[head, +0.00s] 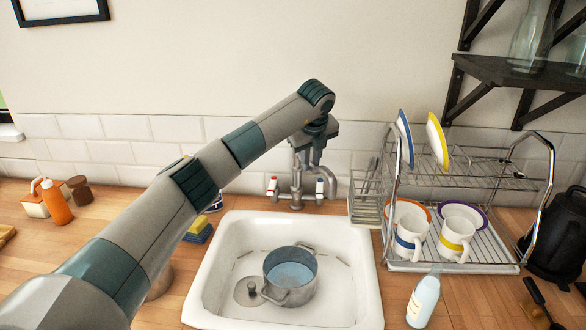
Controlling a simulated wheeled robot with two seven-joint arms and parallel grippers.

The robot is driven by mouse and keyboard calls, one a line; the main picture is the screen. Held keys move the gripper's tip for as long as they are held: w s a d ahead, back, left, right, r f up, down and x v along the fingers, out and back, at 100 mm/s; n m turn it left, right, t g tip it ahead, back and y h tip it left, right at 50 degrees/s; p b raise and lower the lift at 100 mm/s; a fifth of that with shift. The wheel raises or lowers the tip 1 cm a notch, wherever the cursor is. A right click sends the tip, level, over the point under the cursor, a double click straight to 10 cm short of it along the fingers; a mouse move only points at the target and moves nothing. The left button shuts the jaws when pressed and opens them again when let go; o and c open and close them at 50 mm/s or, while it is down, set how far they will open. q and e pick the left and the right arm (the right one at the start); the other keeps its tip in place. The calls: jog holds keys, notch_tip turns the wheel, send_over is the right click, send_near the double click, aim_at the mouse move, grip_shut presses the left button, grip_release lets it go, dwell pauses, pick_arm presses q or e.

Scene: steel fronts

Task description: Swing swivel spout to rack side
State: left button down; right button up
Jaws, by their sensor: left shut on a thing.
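The grey metal tap (296,188) stands behind the sink, with a red-marked handle on the left and a blue-marked one on the right. Its swivel spout (329,181) bends down on the right side of the tap, toward the rack; its upper part is partly hidden by my gripper. My left gripper (314,145) comes down from above and is shut on the spout; the fingertips are hard to make out. The dish rack (470,178) stands right of the sink with plates, bowls and mugs. My right gripper is not in view.
A bottle (423,300) stands right of the sink. Sponges (198,230) lie left of it, partly behind my arm. A dark shelf (515,72) hangs upper right.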

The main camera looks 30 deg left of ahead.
pick_arm(q)
jog(key=shift+w+d+n, duration=0.25)
jog(key=shift+n, duration=0.05)
jog(key=shift+w+d+n+b, duration=0.15)
jog(key=shift+w+n+b, duration=0.2)
jog(key=shift+b, duration=0.25)
jog(key=shift+w+d+r+n+y, duration=0.1)
jog(key=shift+w+d+n+y, duration=0.05)
jog(key=shift+n+y, duration=0.25)
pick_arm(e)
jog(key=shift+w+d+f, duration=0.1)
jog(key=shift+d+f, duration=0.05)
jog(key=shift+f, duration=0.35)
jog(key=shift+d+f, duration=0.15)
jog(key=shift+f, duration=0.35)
pick_arm(q)
jog(key=c, duration=1.6)
grip_release()
jog(key=shift+c, duration=0.2)
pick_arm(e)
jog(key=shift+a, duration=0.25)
